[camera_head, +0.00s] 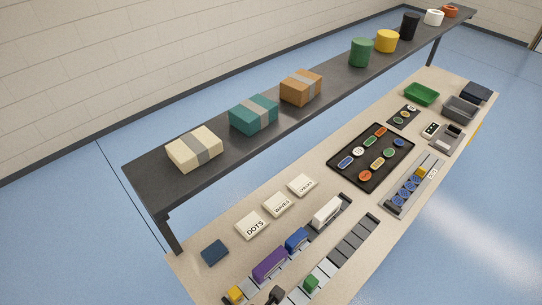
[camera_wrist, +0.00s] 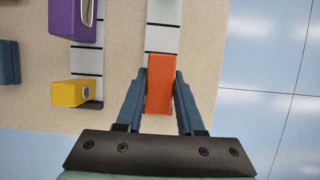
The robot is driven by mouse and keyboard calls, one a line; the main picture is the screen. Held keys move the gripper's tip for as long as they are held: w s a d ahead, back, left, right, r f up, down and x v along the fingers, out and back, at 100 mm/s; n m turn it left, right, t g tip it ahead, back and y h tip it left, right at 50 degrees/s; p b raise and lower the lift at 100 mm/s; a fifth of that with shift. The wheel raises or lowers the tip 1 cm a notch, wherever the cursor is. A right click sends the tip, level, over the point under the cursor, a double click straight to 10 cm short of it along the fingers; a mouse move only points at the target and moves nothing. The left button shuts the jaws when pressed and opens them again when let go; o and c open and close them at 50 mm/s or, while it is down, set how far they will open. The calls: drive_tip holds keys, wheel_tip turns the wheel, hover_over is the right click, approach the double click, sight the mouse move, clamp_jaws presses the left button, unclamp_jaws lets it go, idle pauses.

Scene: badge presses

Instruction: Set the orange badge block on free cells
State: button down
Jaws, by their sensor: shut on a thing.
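The orange badge block (camera_wrist: 160,84) is upright in the wrist view, between the two blue fingers of my gripper (camera_wrist: 160,88). The gripper is shut on it. The block lies in line with a strip of pale cells (camera_wrist: 163,38) and covers the strip's near end. I cannot tell whether it touches the strip. The cells just beyond it are bare. The orange block is not visible in the head view.
A parallel strip holds a yellow block (camera_wrist: 70,92), a purple block (camera_wrist: 72,18), a blue block (camera_head: 297,239) and a white block (camera_head: 327,212). A dark blue pad (camera_head: 214,252) lies to their left. A black badge tray (camera_head: 335,160) is farther back. A raised shelf (camera_head: 225,147) runs behind.

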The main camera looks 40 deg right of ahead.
drive_tip(key=shift+f, duration=0.2)
drive_tip(key=shift+c, duration=2.2)
unclamp_jaws()
drive_tip(key=shift+r, duration=0.15)
wheel_tip(320, 180, up, 11)
drive_tip(key=p, duration=1.2)
